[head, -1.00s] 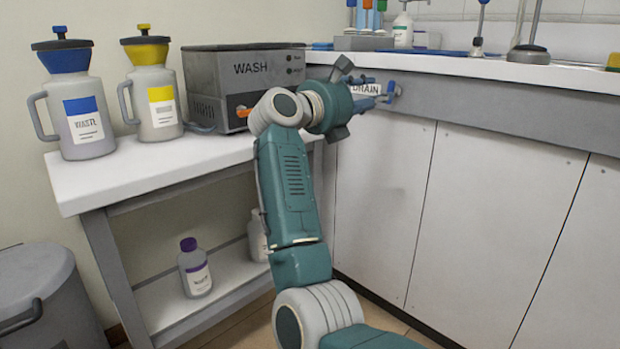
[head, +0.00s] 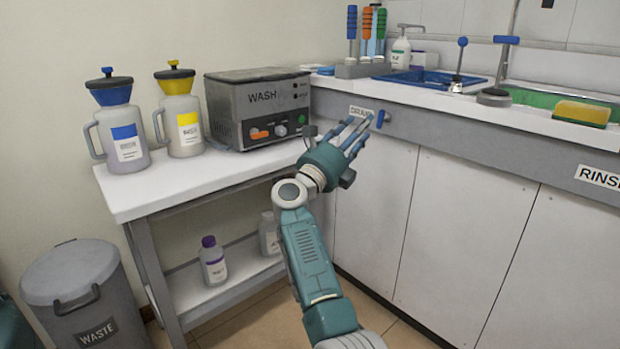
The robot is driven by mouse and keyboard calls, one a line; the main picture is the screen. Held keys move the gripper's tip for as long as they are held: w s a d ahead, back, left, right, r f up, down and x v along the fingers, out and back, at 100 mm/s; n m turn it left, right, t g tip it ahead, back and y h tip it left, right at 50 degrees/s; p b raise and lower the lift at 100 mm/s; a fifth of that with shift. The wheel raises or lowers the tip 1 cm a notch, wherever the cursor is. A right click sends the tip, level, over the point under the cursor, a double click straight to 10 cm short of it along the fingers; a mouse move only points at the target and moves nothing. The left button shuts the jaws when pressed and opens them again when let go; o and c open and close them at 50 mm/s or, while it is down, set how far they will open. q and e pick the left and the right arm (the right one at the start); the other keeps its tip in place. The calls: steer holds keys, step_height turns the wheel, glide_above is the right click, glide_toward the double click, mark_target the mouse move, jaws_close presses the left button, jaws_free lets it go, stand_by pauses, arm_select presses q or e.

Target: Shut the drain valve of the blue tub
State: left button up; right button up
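The blue tub (head: 432,80) is set into the white counter at the back right. Its drain valve (head: 380,118) has a short blue handle on a grey knob, on the grey counter front just right of the DRAIN label (head: 361,113). The handle looks roughly upright; its exact angle is hard to tell. My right gripper (head: 362,133) is open, its blue-grey fingers spread and pointing up and right. The fingertips are just left of and below the handle; whether they touch it is unclear. Nothing shows between them. My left gripper is out of view.
The WASH machine (head: 258,108) and two jugs, blue-topped (head: 120,125) and yellow-topped (head: 180,115), stand on the white side table (head: 165,188). A WASTE bin (head: 75,280) is at lower left. Cabinet doors lie below the valve. A sponge (head: 582,112) lies on the counter.

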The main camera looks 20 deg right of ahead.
steer(key=w+a+f+n+t+y+p, duration=0.1)
steer(key=a+f+n+t+y+p, duration=0.2)
steer(key=a+f+n+y+p, duration=0.3)
steer(key=w+a+f+n+t+y+p, duration=0.1)
steer(key=a+f+n+t+y+p, duration=0.3)
steer(key=f+n+p, duration=0.6)
steer(key=a+n+y+p, duration=0.1)
steer(key=a+n+y, duration=0.1)
steer(key=n, duration=0.4)
steer(key=shift+a+t, duration=0.15)
steer(key=shift+t, duration=0.15)
